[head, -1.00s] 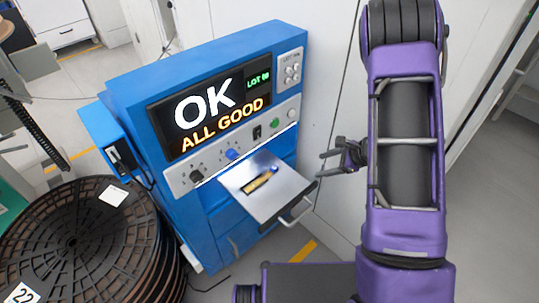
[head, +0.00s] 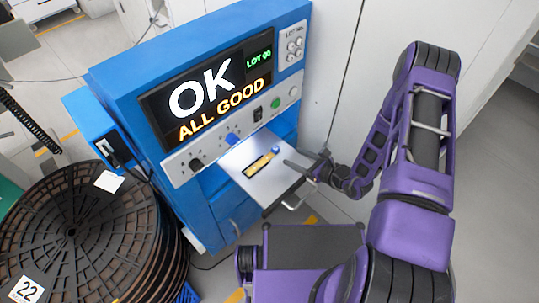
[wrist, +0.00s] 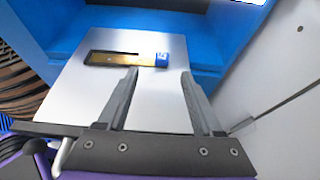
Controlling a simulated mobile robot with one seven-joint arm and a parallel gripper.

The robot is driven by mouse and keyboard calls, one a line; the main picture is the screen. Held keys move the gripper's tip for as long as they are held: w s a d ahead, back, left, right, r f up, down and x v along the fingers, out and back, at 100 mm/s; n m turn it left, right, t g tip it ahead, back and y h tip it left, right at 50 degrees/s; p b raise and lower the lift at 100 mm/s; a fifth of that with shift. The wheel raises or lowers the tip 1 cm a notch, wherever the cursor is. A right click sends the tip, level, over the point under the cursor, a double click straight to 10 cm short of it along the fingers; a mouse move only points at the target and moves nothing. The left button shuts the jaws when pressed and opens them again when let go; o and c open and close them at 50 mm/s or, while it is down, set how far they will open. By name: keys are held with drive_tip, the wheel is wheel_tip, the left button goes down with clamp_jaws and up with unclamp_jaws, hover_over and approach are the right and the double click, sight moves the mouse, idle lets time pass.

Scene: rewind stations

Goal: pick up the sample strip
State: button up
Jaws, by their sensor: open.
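The sample strip (head: 259,166) is a short gold and dark strip with a blue end. It lies flat on the pulled-out pale metal drawer (head: 270,189) of the blue machine. In the wrist view the strip (wrist: 112,58) lies crosswise beyond my fingers, with its blue end at the right. My gripper (head: 300,158) is over the drawer's right front part. In the wrist view my gripper (wrist: 160,76) is open and empty, its fingertips just short of the strip's blue end and apart from it.
The blue machine (head: 120,90) has a screen (head: 205,95) reading "OK ALL GOOD" and "LOT 08". The drawer has a front handle (head: 297,197). Brown reels (head: 75,235) are stacked at the left. A pale wall (head: 345,90) stands at the right.

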sight(278, 150)
drive_tip(key=x, duration=0.3)
drive_tip(key=shift+w+f, duration=0.1)
drive_tip(key=shift+f+x, duration=0.15)
drive_tip(key=shift+x, duration=1.2)
drive_tip(key=shift+f+x, duration=0.1)
drive_tip(key=shift+x, duration=1.3)
drive_tip(key=shift+d, duration=0.25)
clamp_jaws()
